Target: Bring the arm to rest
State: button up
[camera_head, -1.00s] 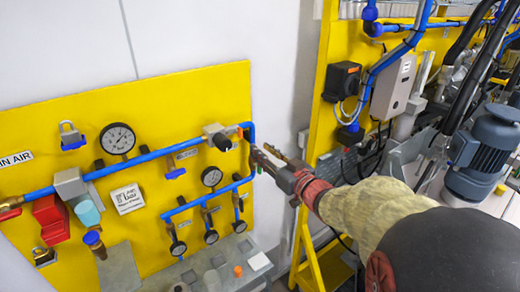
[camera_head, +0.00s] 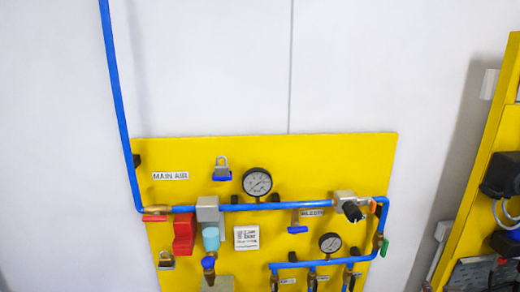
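My arm and gripper are out of view. The yellow air panel (camera_head: 300,165) stands against the white wall in the lower middle of the head view. A blue pipe (camera_head: 120,110) comes down on its left and runs across it. On the panel are a large round gauge (camera_head: 257,182), a smaller gauge (camera_head: 330,243), a red block (camera_head: 184,234), and a grey padlock with a blue base (camera_head: 221,169). A red handle (camera_head: 154,218) lies along the pipe at the left, below the MAIN AIR label (camera_head: 170,176). The panel's bottom is cut off by the frame.
A yellow frame (camera_head: 490,150) with a dark box (camera_head: 502,176) stands at the right edge. White wall (camera_head: 390,70) fills the top and the gap between panel and frame. The floor is not in view.

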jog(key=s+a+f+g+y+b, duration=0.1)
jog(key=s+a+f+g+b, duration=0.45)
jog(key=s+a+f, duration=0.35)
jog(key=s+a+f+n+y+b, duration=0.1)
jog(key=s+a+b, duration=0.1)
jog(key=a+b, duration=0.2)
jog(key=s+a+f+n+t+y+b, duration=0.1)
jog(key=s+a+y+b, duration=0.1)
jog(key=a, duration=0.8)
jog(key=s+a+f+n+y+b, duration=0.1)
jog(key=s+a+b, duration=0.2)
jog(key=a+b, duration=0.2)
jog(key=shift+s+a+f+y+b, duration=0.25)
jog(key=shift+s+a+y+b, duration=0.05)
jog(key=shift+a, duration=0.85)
